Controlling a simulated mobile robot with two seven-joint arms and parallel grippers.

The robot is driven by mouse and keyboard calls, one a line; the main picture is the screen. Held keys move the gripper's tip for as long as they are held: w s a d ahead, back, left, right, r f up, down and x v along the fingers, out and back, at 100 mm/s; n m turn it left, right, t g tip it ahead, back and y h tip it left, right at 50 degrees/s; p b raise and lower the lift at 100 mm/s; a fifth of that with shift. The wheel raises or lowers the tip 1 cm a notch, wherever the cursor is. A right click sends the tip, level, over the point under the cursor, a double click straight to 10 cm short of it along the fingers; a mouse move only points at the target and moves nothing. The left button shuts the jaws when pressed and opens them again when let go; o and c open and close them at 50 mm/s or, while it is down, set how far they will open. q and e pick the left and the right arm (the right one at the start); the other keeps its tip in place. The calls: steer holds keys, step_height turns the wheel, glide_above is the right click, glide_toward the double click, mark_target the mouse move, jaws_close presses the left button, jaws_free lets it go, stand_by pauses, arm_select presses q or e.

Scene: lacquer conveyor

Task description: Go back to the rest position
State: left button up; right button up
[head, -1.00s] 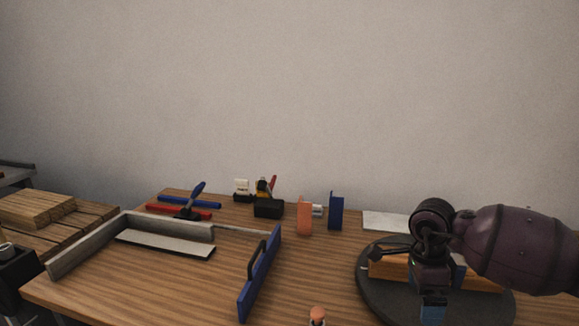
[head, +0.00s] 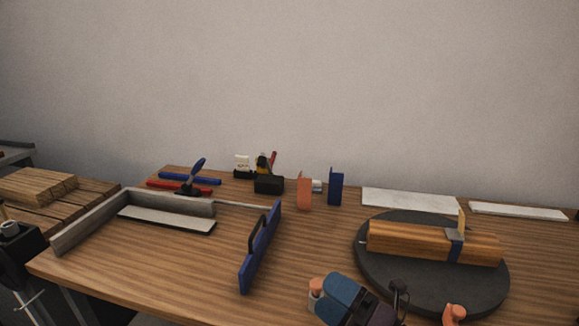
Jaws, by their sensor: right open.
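My right gripper (head: 345,296) is low in the head view, at the front of the wooden table (head: 200,268). My left gripper is not in view.
An orange-capped item (head: 318,286) stands beside my right gripper, and another orange piece (head: 455,313) is at the bottom edge. A blue panel with a handle (head: 262,248) stands left of centre. A grey angled fence (head: 95,222) and small tools are further left. White strips (head: 410,199) lie behind.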

steer(key=s+d+f+m+t+h, duration=0.1)
steer(key=s+d+f+m+h, duration=0.4)
steer(key=d+m+h, duration=0.55)
steer(key=s+d+f+m+h, duration=0.2)
steer(key=d+f+m+h, duration=0.45)
steer(key=m, duration=0.65)
steer(key=s+d+f+m+g, duration=0.1)
steer(key=s+f+m+g, duration=0.25)
steer(key=s, duration=0.45)
steer(key=s+d+f+m+g, duration=0.1)
steer(key=s+f+m+g, duration=0.1)
steer(key=s+g, duration=0.35)
steer(key=s+d+f+m+g, duration=0.2)
steer(key=s+f+m, duration=0.1)
steer(key=s, duration=0.6)
steer(key=w+f+n+t+p, duration=0.1)
steer(key=w+f+t+p, duration=0.2)
steer(key=w+t, duration=0.6)
steer(key=shift+w+a+f, duration=0.4)
steer(key=shift+f, duration=0.2)
